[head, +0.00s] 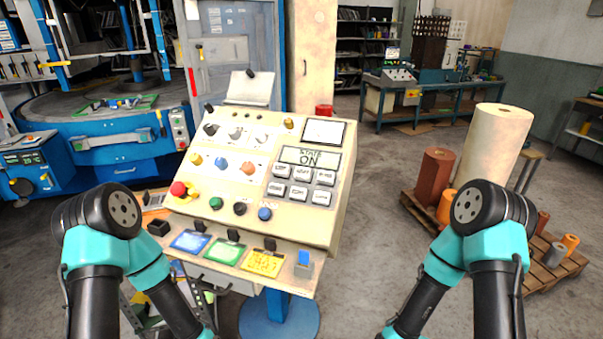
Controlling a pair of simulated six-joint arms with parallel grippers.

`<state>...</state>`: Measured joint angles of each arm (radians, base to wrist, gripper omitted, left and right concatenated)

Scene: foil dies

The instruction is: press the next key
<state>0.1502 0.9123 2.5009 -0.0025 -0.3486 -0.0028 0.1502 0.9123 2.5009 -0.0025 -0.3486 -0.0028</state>
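A cream control panel (247,205) stands tilted in the middle of the head view. On its right side several grey keys sit in two rows, such as a top-left key (281,170) and a bottom-right key (321,198). Their labels are too small to read surely, so I cannot tell which is the next key. My arms come in at both sides of the panel and bend down out of the picture. Neither gripper is in view.
A red mushroom button (179,189) and several coloured knobs share the panel. A shelf below holds a blue card (190,241), a green card (225,252) and a yellow card (262,262). Rolls (494,145) stand on a pallet at right. Open floor lies between.

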